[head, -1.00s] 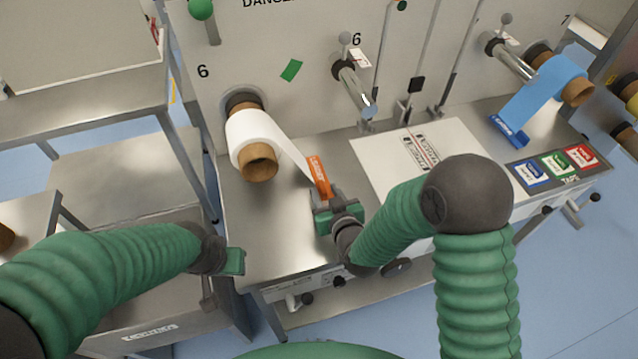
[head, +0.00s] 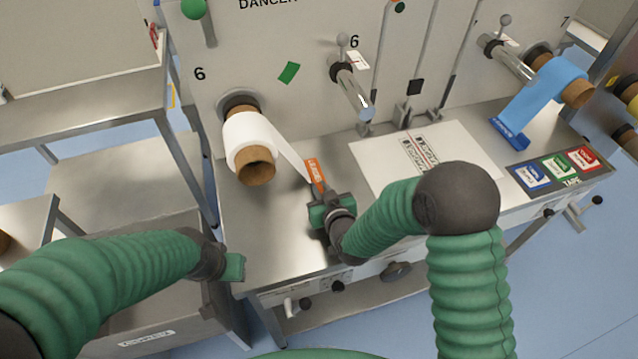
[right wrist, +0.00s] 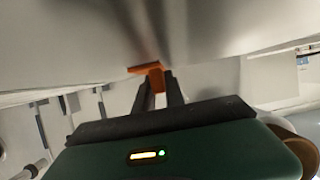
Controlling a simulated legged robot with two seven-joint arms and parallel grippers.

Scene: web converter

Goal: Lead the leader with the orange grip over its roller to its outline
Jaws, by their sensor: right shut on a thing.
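The leader with the orange grip (head: 316,173) is the free end of a white web (head: 288,150) that comes off a roll (head: 247,140) on a brown core. My right gripper (head: 322,192) is shut on the orange grip, above the steel table. In the right wrist view the orange grip (right wrist: 155,75) sits between the two dark fingers, with the pale web spread beyond it. A bare metal roller (head: 352,88) sticks out of the panel to the right of the roll. My left gripper (head: 234,267) hangs at the lower left, away from the web; its jaws are unclear.
A white plate (head: 390,165) with a printed outline (head: 425,152) lies on the table right of my right gripper. A blue web (head: 540,95) with a blue grip (head: 510,132) hangs farther right. Tape cards (head: 555,168) lie at the right edge. The steel table (head: 260,225) is bare in front.

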